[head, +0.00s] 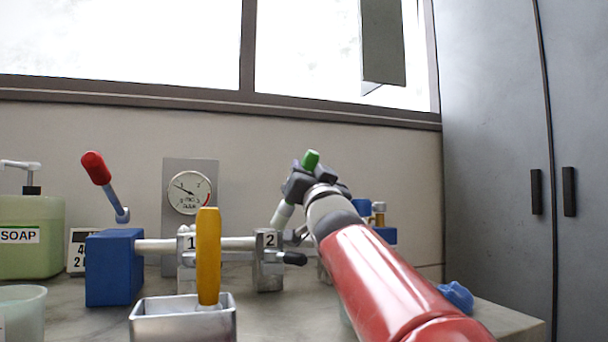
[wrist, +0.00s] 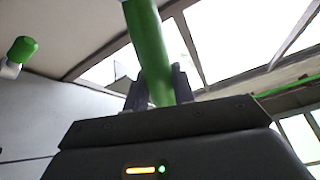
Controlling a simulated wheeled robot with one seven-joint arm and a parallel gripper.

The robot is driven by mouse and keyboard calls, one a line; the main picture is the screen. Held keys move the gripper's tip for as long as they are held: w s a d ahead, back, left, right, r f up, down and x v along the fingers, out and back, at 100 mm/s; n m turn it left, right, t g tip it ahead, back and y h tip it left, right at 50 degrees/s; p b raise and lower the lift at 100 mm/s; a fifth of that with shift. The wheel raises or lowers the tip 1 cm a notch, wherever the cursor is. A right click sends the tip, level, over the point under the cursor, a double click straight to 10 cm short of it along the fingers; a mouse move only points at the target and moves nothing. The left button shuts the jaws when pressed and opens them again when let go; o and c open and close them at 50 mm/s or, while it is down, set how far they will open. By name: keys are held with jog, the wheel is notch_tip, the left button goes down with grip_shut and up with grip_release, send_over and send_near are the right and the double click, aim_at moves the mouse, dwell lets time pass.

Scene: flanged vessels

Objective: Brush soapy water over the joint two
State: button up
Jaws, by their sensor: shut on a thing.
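My gripper (head: 300,184) is shut on a green-handled tool, seemingly a brush (head: 311,160). Its green handle shows between my fingers in the wrist view (wrist: 153,60). A pale piece, seemingly its lower end, slants down-left from my gripper towards the top of joint two. Joint two (head: 269,270) is a grey clamped flange marked 2 on the pale horizontal pipe. I cannot tell whether the pale end touches it. Joint one (head: 187,262), marked 1, is partly hidden behind a yellow handle (head: 208,256) standing in a metal tin (head: 183,326).
A blue block (head: 114,268) with a red-gripped lever (head: 96,168) stands left, beside the green SOAP dispenser (head: 30,235). A gauge (head: 189,193) stands behind the pipe. A black-ended handle (head: 291,258) juts from joint two. A blue crumpled cloth (head: 457,296) lies right.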

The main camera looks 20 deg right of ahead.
aim_at(306, 155)
jog(key=shift+r, duration=0.1)
notch_tip(306, 155, up, 6)
jog(key=p, duration=0.5)
jog(key=shift+p, duration=0.3)
notch_tip(306, 155, up, 3)
jog(key=p, duration=0.3)
dwell(1.1)
